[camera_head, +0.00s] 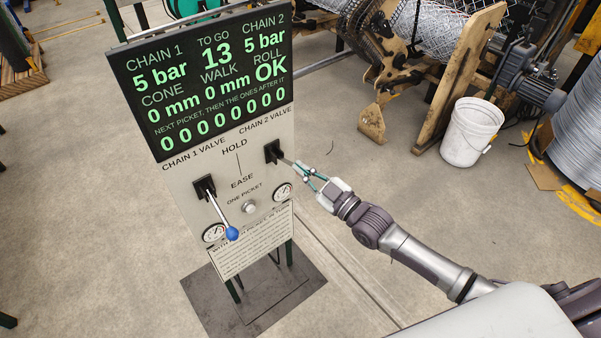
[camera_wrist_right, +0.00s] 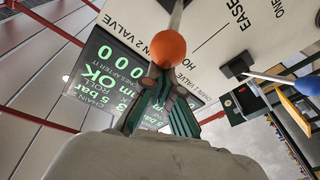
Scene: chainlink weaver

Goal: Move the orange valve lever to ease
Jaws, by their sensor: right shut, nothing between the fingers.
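The orange valve lever's ball knob (camera_wrist_right: 168,49) shows in the right wrist view, right at my fingertips, with its grey rod behind it. In the head view its rod (camera_head: 286,160) comes out of the black CHAIN 2 valve slot (camera_head: 273,151) toward the lower right; the knob is hidden at my fingers. My right gripper (camera_head: 303,170) is shut and empty, its tips against or very close to the knob; contact is not certain. HOLD and EASE labels (camera_head: 242,182) are printed on the panel (camera_head: 185,178) left of this slot. My left gripper is out of view.
A lit display (camera_head: 210,80) tops the panel. A white bucket (camera_head: 472,132) and wire machinery stand at the right.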

